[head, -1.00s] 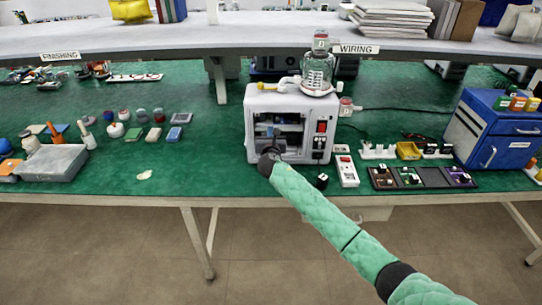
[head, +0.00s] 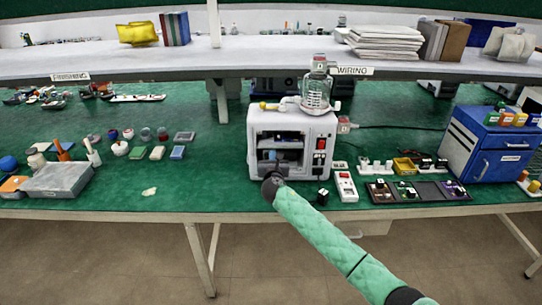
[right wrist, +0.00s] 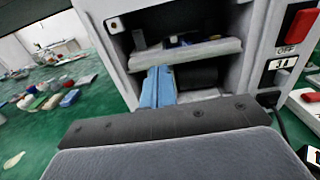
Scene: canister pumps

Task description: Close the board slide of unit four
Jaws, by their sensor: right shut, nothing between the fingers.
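The white pump unit (head: 292,122) stands on the green bench with its front bay open and a glass canister (head: 317,90) on top. Inside the bay, the board slide, a pale tray carrying dark parts, shows in the right wrist view (right wrist: 190,54). I cannot tell how far it sticks out. My right gripper (head: 274,168) is at the lower front of the bay. In the right wrist view its narrow blue fingers (right wrist: 158,88) are shut and empty, pointing into the bay below the tray; contact is unclear. My left gripper is out of view.
A red switch (right wrist: 299,25) and a small label sit right of the bay. A white switch box (head: 345,186), dark trays (head: 430,190) and a blue drawer cabinet (head: 490,145) stand to the right. Left of the unit, the bench is clear up to small pots and blocks.

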